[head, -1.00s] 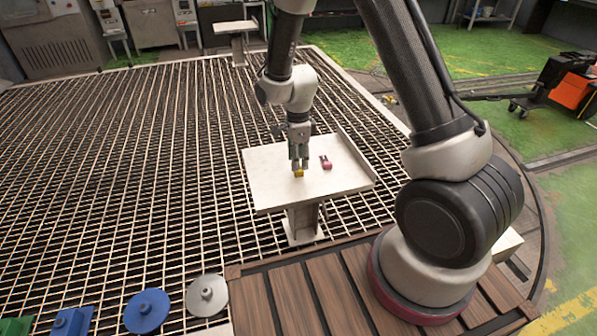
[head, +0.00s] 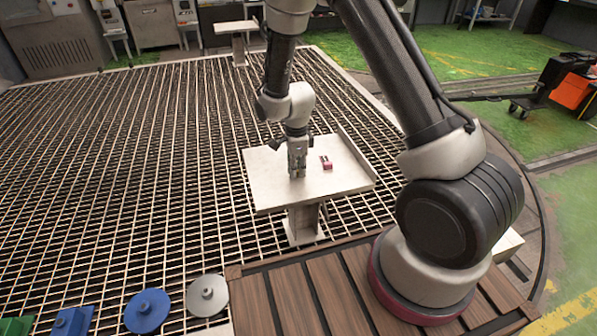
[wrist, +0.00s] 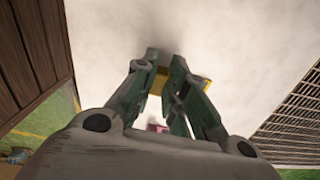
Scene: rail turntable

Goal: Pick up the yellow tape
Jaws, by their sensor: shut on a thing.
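The yellow tape (wrist: 160,80) shows in the wrist view between my two fingers, with part of it sticking out past the right finger. My gripper (head: 297,175) is low over the near left part of the pale table (head: 340,183), its fingers closed on the tape. In the head view the fingers hide the tape. In the wrist view the fingertips of my gripper (wrist: 166,60) are close to the pale table top (wrist: 240,40). I cannot tell whether the tape still touches the table.
A small red-pink object (head: 326,162) lies on the table just right of my gripper, and it also shows in the wrist view (wrist: 157,127). The table has a raised edge (head: 357,152) at its right. Metal grating (head: 150,180) surrounds it. The table's right front is clear.

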